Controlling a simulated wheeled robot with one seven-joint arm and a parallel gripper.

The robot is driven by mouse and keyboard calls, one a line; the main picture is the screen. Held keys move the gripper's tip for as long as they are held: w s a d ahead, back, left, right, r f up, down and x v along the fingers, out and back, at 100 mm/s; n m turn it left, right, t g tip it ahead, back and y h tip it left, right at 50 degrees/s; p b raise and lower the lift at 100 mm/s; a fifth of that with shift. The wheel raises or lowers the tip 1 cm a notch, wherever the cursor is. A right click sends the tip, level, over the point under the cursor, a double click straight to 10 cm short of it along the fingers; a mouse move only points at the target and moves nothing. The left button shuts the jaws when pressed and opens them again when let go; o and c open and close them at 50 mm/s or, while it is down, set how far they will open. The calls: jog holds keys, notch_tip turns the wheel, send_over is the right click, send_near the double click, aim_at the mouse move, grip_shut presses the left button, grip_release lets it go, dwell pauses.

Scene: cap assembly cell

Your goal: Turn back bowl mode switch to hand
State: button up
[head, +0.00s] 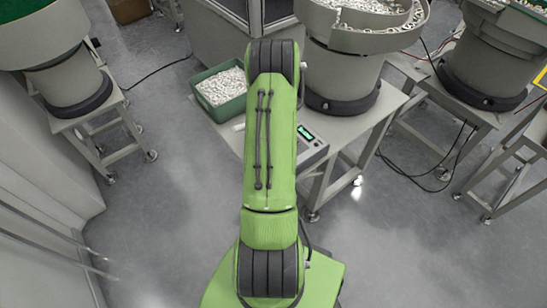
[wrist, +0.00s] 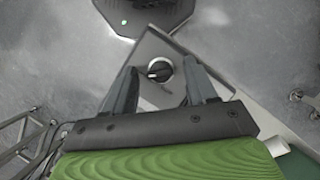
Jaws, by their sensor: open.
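A round black rotary switch (wrist: 160,69) with a pale ring and a pale line on its handle sits on a grey control box panel in the wrist view. The handle looks to lie roughly sideways; its labels cannot be read. My gripper (wrist: 159,66) is open, with one finger on each side of the switch in the picture. I cannot tell whether the fingers touch it. In the head view the control box (head: 311,150) with a lit green display shows beside my arm. My arm hides the switch and my gripper there.
A bowl feeder (head: 342,72) stands on the table (head: 375,115) behind the control box. A green bin (head: 208,106) of white parts is left of my arm. Other feeders stand at the left (head: 70,85) and right (head: 487,68). Cables lie on the right floor; the left floor is open.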

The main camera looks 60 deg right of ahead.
jog(key=p+v, duration=0.3)
jog(key=v, duration=1.2)
jog(key=shift+r, duration=0.4)
